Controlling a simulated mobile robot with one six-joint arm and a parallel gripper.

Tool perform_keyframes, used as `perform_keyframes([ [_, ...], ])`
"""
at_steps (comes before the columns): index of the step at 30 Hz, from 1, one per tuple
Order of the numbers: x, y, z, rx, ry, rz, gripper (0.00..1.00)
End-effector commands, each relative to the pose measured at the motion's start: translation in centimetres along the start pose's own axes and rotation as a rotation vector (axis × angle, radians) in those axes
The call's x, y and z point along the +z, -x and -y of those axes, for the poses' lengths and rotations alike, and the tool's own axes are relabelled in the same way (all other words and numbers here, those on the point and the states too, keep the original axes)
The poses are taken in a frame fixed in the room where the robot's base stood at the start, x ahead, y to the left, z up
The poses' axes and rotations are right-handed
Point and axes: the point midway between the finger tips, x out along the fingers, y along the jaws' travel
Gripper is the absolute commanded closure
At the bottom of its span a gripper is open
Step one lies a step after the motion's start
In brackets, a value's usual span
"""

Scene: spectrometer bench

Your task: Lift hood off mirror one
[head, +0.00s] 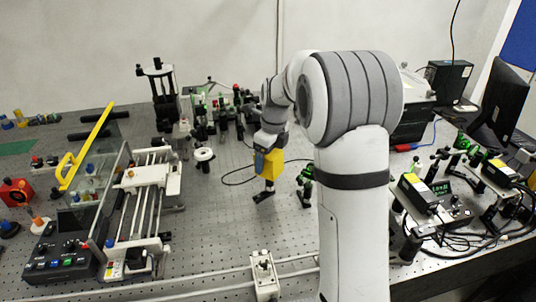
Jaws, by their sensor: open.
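My gripper (264,195) hangs from the arm over the middle of the perforated bench, pointing down. A yellow block sits at the wrist, with dark fingers below it. The jaws are open; I see nothing clearly held between them. Small black and green optic mounts (306,186) stand just right of my gripper, partly beside my arm. I cannot tell which mount is mirror one, and no hood can be made out for sure at this size. More green and black mounts (222,108) stand farther back, partly hidden by my arm.
A rail assembly (150,195) and a black control box (62,252) stand on the left. A white wheel-like part (204,154) stands left of my gripper. Cabled instruments (445,205) crowd the right. Bench (215,225) left of my gripper is mostly clear.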

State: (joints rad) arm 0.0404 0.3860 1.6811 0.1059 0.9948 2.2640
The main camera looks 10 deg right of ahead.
Motion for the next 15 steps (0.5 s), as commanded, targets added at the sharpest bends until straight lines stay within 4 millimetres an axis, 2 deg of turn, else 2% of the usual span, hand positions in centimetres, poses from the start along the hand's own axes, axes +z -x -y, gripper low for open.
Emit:
perform_keyframes([
  [2, 0.02, 0.01, -0.01, 0.000, 0.001, 0.000, 0.21],
  [15, 0.05, 0.03, -0.04, 0.000, 0.002, 0.000, 0.57],
])
